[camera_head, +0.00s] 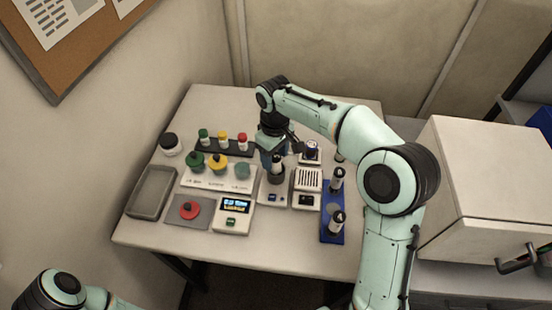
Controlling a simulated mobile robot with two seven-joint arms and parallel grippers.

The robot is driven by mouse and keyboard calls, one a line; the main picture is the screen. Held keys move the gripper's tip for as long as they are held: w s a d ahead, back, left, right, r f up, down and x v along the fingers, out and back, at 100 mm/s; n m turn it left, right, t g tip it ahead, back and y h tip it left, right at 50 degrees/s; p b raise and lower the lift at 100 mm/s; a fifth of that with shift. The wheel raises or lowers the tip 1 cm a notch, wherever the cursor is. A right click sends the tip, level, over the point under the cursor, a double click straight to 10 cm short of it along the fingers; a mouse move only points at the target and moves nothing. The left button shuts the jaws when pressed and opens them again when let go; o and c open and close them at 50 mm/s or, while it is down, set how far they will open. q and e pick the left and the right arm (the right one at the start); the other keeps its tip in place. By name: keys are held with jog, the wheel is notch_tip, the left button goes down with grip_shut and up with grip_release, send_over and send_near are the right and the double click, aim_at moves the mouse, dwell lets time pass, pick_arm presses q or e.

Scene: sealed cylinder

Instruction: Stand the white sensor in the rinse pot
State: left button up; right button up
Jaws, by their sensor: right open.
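My right gripper (274,152) is open above the middle of the table, pointing down. Directly below it is a dark, round pot-like holder (277,175) on a light base, partly hidden by the gripper; I cannot tell if this is the rinse pot. Something bluish shows between the fingers and the holder, too small to name. White sensor-like cylinders with dark parts stand upright in a blue rack (327,208) at the right: one farther back (337,181) and one nearer (337,221). I cannot tell which is the task's sensor. My left gripper is out of view.
A grey tray (151,191) lies at the table's left. Green, yellow and red-capped bottles (223,142) stand in a black rack at the back. A white cabinet (485,185) is at right.

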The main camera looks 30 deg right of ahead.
notch_tip(320, 180, up, 9)
jog(key=shift+w+d+f+p, duration=0.1)
jog(key=shift+f+p, duration=0.05)
jog(key=shift+p, duration=0.55)
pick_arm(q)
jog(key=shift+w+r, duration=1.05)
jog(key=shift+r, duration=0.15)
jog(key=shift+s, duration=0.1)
